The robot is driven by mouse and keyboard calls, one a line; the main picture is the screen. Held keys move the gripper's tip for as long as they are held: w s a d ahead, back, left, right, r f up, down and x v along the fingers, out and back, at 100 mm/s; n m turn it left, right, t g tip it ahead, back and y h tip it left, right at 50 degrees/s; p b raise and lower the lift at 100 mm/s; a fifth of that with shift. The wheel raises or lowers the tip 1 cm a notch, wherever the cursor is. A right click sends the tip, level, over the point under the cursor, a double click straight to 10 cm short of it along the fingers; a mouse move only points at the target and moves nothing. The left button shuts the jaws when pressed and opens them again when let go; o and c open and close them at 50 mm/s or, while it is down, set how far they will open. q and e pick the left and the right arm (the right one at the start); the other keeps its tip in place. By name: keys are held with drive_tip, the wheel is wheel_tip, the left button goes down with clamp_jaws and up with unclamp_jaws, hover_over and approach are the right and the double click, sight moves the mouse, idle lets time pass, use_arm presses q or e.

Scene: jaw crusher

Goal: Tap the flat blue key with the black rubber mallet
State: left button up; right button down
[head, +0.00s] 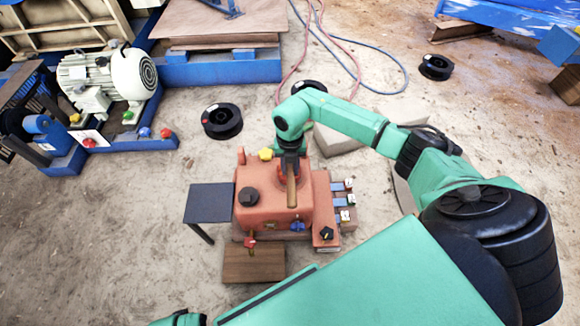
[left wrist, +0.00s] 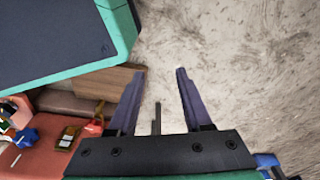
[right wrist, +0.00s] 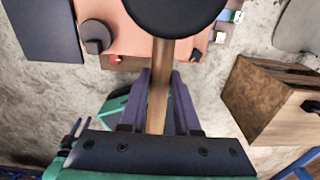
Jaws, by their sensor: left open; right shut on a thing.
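My right gripper (head: 291,163) is shut on the wooden handle (right wrist: 159,90) of the mallet, above the orange jaw crusher (head: 262,207). The mallet's black head (right wrist: 176,12) fills the top of the right wrist view; in the head view I cannot make it out. Several small blue keys with white ends stick out of the crusher's right side, one of them here (head: 338,186); I cannot tell which is the flat one. The mallet is left of them in the head view. My left gripper (left wrist: 158,72) is open and empty, low on the robot's side of the crusher.
A dark plate on a post (head: 208,203) stands left of the crusher. A brown wooden block (head: 253,264) lies in front. Black spools and hoses lie behind.

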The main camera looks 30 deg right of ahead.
wheel_tip(320, 180, up, 4)
drive_tip(key=shift+r+p, duration=0.1)
drive_tip(key=shift+p, duration=1)
drive_tip(key=shift+f, duration=0.2)
use_arm(q)
wheel_tip(320, 180, up, 3)
drive_tip(key=shift+s, duration=0.1)
drive_tip(key=s+a+f+p, duration=0.2)
drive_tip(key=s+f, duration=0.3)
drive_tip(key=s, duration=0.6)
drive_tip(key=shift+s+a+f+m+p, duration=0.15)
drive_tip(key=shift+s+a+m+p, duration=0.15)
drive_tip(key=shift+p, duration=0.35)
use_arm(e)
wheel_tip(320, 180, up, 7)
wheel_tip(320, 180, down, 6)
drive_tip(key=t+h+b, duration=0.1)
drive_tip(key=t+b, duration=0.2)
drive_tip(key=b, duration=0.1)
drive_tip(key=shift+f+b, duration=0.2)
drive_tip(key=shift+b, duration=0.2)
use_arm(q)
wheel_tip(320, 180, down, 4)
drive_tip(key=shift+f, duration=0.25)
use_arm(e)
drive_tip(key=shift+r+h, duration=0.15)
drive_tip(key=shift+h, duration=0.15)
